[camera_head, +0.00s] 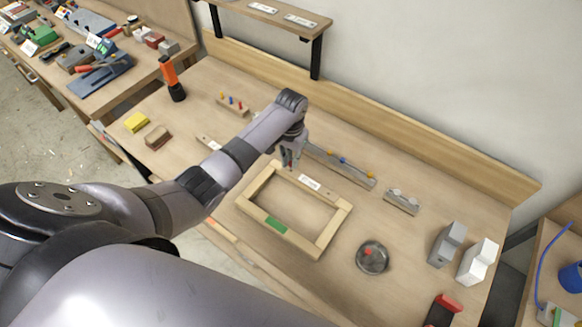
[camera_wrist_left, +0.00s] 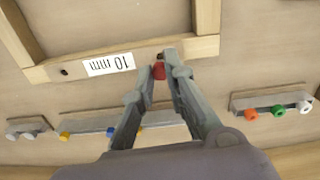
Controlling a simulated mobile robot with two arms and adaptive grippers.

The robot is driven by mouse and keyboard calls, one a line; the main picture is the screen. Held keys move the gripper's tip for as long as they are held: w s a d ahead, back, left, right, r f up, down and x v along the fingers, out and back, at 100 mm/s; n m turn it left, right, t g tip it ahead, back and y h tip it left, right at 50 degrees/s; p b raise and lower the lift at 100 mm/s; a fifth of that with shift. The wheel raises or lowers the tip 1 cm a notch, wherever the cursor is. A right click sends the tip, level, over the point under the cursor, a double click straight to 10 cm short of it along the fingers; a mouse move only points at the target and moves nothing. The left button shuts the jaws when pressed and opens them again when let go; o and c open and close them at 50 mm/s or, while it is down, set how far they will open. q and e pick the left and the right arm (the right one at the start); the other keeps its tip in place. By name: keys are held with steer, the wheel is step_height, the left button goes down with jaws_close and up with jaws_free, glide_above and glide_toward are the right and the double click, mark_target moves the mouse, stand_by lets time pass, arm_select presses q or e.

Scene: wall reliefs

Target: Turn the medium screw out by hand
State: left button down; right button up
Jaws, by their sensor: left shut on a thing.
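The light wooden frame (camera_head: 336,222) lies on the bench with a white label (camera_head: 309,182) that reads "10 mm" in the left wrist view (camera_wrist_left: 109,65). My left gripper (camera_head: 289,163) is at the frame's far side, pointing down. In the left wrist view its fingertips (camera_wrist_left: 162,62) are closed around a small red screw head (camera_wrist_left: 159,71) at the frame's edge. The screw's shank is hidden, so I cannot tell how deep it sits. A dark hole (camera_wrist_left: 65,72) shows in the frame beside the label. My right gripper is out of view.
A strip with blue and yellow knobs (camera_head: 330,158) lies behind the frame; a strip with grey knobs (camera_head: 401,203) is to its right. A round dish (camera_head: 373,264) holds something red. Grey (camera_head: 447,243) and white (camera_head: 478,262) blocks stand at right. An orange flashlight (camera_head: 170,77) stands far left.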

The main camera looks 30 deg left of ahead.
arm_select(q)
steer(key=shift+r, duration=0.95)
steer(key=shift+r, duration=0.1)
steer(key=shift+r, duration=0.95)
